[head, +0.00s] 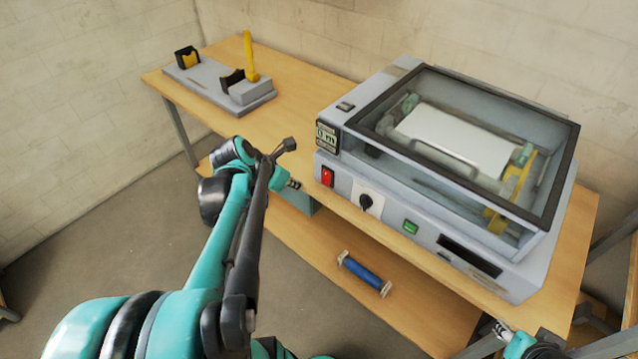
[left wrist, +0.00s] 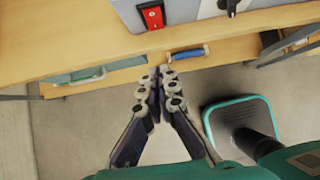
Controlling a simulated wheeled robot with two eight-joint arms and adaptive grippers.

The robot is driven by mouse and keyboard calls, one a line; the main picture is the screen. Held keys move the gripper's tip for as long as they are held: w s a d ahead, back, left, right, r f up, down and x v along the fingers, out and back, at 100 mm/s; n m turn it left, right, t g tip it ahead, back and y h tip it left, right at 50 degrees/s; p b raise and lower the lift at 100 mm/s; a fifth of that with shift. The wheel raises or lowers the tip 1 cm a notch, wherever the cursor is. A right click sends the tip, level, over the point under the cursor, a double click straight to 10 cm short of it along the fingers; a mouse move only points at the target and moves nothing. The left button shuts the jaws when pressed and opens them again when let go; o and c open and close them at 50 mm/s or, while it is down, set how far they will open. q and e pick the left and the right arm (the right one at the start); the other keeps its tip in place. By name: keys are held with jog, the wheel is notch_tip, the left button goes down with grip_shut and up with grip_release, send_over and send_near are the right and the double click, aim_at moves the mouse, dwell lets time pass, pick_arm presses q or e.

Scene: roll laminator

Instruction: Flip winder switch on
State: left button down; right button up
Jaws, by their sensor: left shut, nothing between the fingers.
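The grey roll laminator (head: 410,225) stands on the wooden bench. Its front has a red rocker switch (head: 327,176) at the left, a black knob (head: 368,203) and a green button (head: 410,227). I cannot read which one is the winder switch. My left gripper (head: 296,185) is shut and empty, a little left of the red switch and apart from it. In the left wrist view the red switch (left wrist: 152,15) is ahead of the closed fingertips (left wrist: 165,72). Part of my right gripper (head: 501,329) shows at the bottom right; its fingers are too small to judge.
A grey stand (head: 215,85) with black brackets and a yellow upright is at the bench's back left. A blue roller (head: 364,273) lies on the lower shelf. The laminator's clear lid (head: 470,140) is down over a white roll.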

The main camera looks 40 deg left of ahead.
aim_at(326, 178)
pick_arm(q)
jog(key=w+r+b+x, duration=0.1)
jog(key=b+x, duration=0.5)
jog(key=x, duration=0.6)
jog(key=shift+w, duration=0.9)
jog(key=shift+d, duration=0.1)
jog(key=shift+w+f, duration=0.25)
jog(key=shift+w, duration=0.1)
jog(key=shift+r, duration=0.1)
